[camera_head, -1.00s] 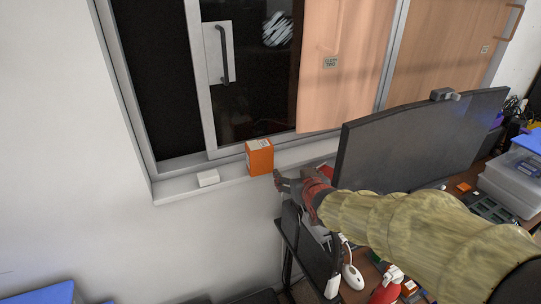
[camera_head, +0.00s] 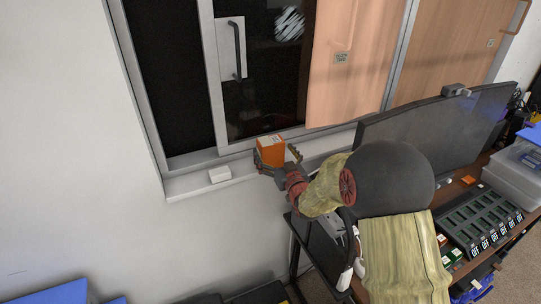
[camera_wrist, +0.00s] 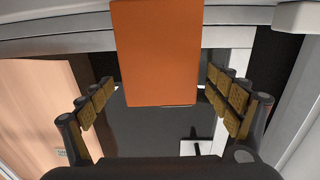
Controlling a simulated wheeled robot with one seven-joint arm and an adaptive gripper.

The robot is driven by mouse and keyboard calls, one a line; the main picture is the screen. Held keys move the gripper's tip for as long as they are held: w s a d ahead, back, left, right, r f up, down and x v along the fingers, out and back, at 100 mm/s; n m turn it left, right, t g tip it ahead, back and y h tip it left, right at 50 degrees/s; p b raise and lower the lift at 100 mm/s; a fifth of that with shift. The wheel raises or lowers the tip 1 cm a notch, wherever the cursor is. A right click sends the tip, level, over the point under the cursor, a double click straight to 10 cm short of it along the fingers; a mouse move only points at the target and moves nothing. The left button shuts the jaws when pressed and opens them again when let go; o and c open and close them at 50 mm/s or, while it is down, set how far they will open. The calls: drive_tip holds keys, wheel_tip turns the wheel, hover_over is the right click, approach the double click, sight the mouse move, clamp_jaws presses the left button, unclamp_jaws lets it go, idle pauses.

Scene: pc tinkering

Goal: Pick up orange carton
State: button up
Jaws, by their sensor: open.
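The orange carton (camera_head: 270,152) stands upright on the white window sill. My gripper (camera_head: 277,165) is at the carton, with one finger on its left side and the other on its right. In the wrist view the carton (camera_wrist: 156,55) shows as a broad orange face between the open fingers (camera_wrist: 160,103). Dark gaps show between the carton and both fingers there, so they do not press on it. The lower part of the carton is hidden by my gripper in the head view.
The window pane (camera_head: 262,75) rises behind. A large monitor (camera_head: 440,130) stands to the right, close to my arm. The sill (camera_head: 190,185) is bare at the far left.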

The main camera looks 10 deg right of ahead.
drive_tip(key=shift+w+a, duration=0.15)
drive_tip(key=shift+w, duration=0.65)
drive_tip(key=shift+w+a, duration=0.1)
drive_tip(key=shift+w, duration=0.65)
drive_tip(key=shift+c, duration=1.1)
drive_tip(key=c, duration=1.1)
